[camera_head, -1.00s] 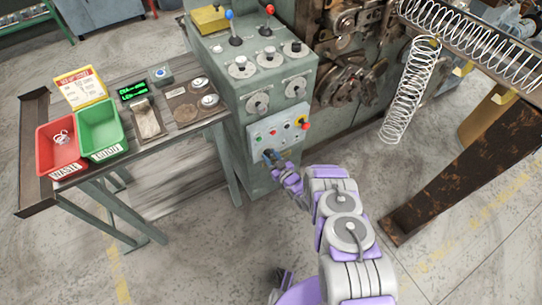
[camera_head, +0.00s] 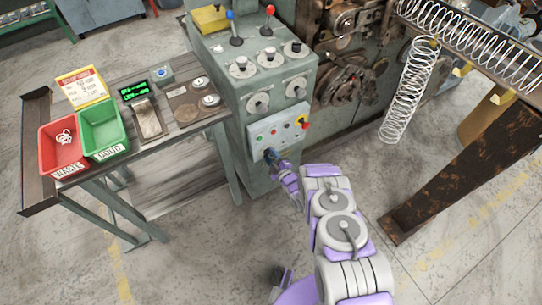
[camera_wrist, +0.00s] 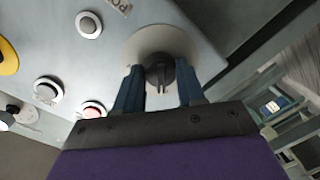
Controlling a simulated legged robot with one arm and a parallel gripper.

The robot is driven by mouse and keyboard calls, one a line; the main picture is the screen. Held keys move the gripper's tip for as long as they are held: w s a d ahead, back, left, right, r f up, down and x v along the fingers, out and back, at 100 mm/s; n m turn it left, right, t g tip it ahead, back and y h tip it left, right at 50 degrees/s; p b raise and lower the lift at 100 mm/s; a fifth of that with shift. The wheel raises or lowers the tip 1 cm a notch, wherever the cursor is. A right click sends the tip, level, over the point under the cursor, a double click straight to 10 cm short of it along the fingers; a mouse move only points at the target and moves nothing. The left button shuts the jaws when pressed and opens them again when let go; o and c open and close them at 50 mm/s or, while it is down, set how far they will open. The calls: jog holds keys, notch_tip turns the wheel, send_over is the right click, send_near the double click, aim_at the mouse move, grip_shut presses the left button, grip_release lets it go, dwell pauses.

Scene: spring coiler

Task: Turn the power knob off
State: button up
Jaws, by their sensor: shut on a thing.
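The power knob (camera_wrist: 160,72) is a black rotary knob on a pale round plate, seen in the wrist view on the grey control panel (camera_head: 272,133). My gripper (camera_wrist: 160,88) has its two dark blue fingers on either side of the knob, shut on it. In the head view my gripper (camera_head: 272,155) is at the lower left corner of the panel, and the fingers and wrist hide the knob there.
Panel buttons and a yellow-backed switch (camera_head: 302,123) sit near my gripper. More knobs and two levers are on the cabinet (camera_head: 262,180) above. A bench (camera_head: 190,128) with a red bin (camera_head: 45,135) and a green bin (camera_head: 125,125) stands left. A rusty beam (camera_head: 455,175) stands right.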

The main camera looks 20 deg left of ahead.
jog(key=shift+s+f+n, duration=0.15)
jog(key=shift+n, duration=0.35)
jog(key=o, duration=1)
jog(key=shift+a, duration=0.1)
jog(key=shift+o, duration=0.2)
jog(key=p+v, duration=0.2)
jog(key=v, duration=1.5)
